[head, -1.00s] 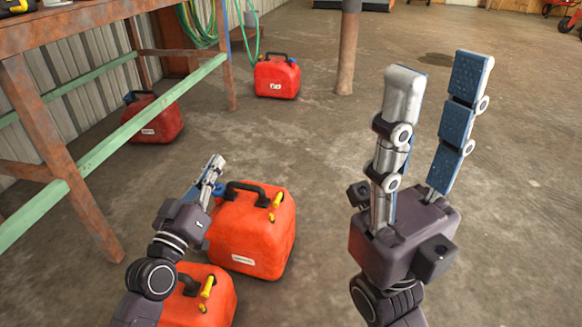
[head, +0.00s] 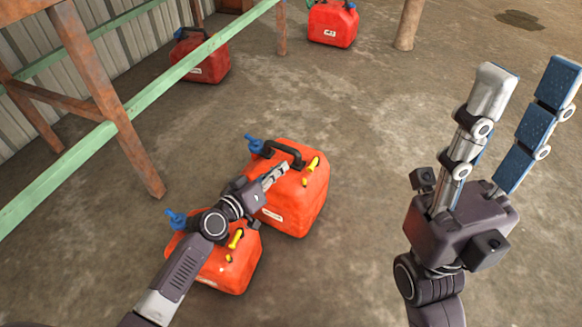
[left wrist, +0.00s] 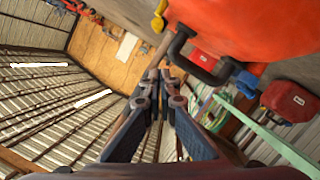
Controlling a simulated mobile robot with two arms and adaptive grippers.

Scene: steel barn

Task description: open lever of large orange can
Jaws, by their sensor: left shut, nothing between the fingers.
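The large orange can (head: 300,206) stands on the floor in the middle of the head view, with a black handle, a yellow lever (head: 311,166) and a blue spout cap (head: 255,144) on top. My left gripper (head: 280,172) is shut and empty, over the top of this can by its handle. In the left wrist view the left gripper (left wrist: 160,78) points past the black handle (left wrist: 182,48), and the can's orange body (left wrist: 225,25) fills the upper right. Whether it touches the can is unclear. My right gripper (head: 520,110) is open and empty, raised at the right.
A smaller orange can (head: 235,268) stands nearer, partly hidden by my left arm. Two red cans stand farther back, one by the bench (head: 205,65) and one beyond it (head: 333,25). A rusty bench frame with a green rail (head: 160,83) is at the left. Floor (head: 400,130) behind the large can is clear.

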